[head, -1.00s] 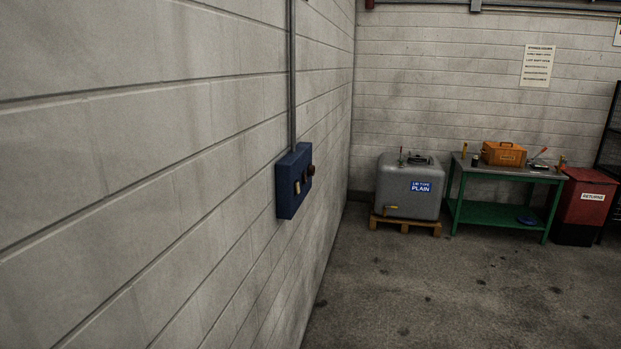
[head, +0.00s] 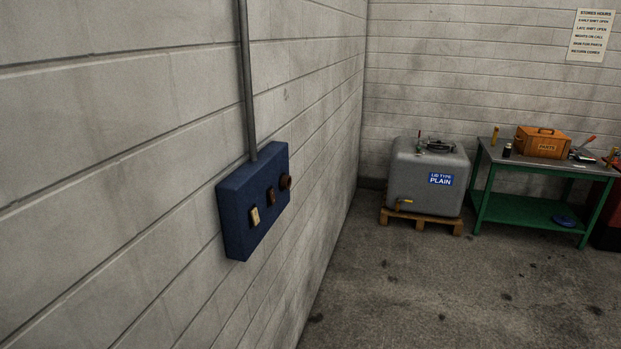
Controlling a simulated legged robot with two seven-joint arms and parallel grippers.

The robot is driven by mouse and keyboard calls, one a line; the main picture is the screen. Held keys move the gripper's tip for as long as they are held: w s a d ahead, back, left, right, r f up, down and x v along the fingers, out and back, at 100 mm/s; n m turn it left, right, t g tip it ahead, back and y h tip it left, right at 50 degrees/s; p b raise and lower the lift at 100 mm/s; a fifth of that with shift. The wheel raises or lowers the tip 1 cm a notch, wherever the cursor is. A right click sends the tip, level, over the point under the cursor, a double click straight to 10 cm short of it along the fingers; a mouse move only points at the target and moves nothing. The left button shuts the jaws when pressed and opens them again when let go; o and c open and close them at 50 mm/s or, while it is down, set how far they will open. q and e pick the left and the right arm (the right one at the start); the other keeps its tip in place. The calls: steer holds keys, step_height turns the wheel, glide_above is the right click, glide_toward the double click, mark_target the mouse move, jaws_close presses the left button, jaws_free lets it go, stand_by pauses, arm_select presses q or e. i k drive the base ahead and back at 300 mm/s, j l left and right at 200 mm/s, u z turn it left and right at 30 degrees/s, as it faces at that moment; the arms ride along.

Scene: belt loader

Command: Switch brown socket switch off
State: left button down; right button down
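A blue switch box (head: 238,222) is fixed to the block wall left of the middle, with a grey conduit running up from it. On its face are a cream switch (head: 255,216), a small dark brown switch (head: 271,195) and a round brown socket or knob (head: 285,182) at the far end. The switches are too small to tell which way they are set. Neither of my grippers shows in the head view.
The block wall (head: 120,150) runs along the left. A grey tank (head: 428,180) on a wooden pallet (head: 422,221) stands in the far corner. A green workbench (head: 530,209) with an orange parts box (head: 541,142) stands right of it. The concrete floor ahead is clear.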

mark_target(273, 199)
steer(key=i+l, duration=0.2)
steer(key=i, duration=0.15)
steer(key=i+l, duration=0.15)
steer(key=i, duration=0.2)
steer(key=i+l, duration=0.2)
steer(key=i, duration=0.2)
steer(key=u, duration=1.2)
